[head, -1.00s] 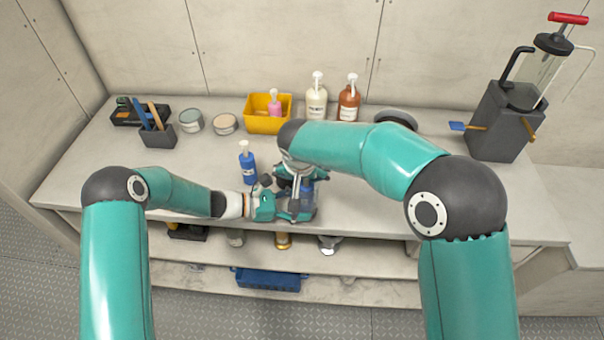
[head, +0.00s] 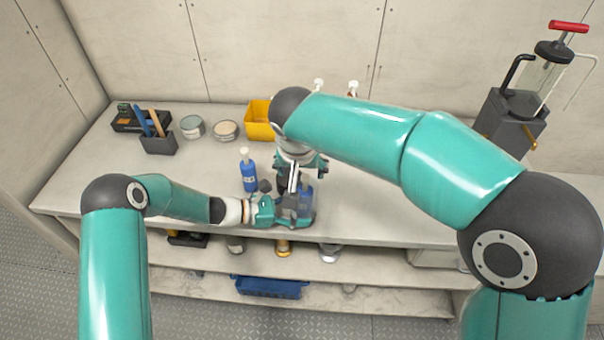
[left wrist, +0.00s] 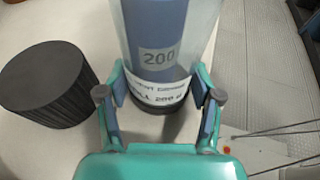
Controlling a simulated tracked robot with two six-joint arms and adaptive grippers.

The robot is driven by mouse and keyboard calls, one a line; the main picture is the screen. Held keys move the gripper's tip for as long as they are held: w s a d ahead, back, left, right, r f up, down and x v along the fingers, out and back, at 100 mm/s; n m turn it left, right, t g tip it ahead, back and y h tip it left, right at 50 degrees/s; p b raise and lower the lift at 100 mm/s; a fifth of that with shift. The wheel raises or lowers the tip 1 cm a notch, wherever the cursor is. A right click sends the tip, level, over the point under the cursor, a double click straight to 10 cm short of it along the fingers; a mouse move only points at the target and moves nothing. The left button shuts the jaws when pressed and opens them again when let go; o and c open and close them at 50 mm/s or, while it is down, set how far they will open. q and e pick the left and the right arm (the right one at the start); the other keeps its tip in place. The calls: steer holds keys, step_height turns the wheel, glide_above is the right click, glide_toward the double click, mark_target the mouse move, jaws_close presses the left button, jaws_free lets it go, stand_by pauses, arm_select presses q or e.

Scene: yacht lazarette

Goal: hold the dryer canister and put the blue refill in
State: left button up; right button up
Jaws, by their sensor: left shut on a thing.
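The dryer canister (left wrist: 203,40) is a clear cylinder with a white label and a dark base. It stands upright in the left wrist view and also shows in the head view (head: 311,212). My left gripper (head: 290,212) is shut on its lower part, one finger on each side. The blue refill (left wrist: 157,35), tagged 200, shows inside the clear wall; its top is out of frame. My right gripper (head: 292,185) is just above and behind the canister in the head view. Its fingertips are partly hidden, and I cannot tell whether it is open.
A black ribbed cap (left wrist: 45,82) stands left of the canister. A blue pump bottle (head: 248,177) is behind my left gripper. A yellow bin (head: 257,128), tins and a tool holder (head: 159,144) stand farther back. The bench's front edge is close to the canister.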

arm_select(q)
steer(key=shift+s+d+f, duration=0.1)
steer(key=o, duration=1.1)
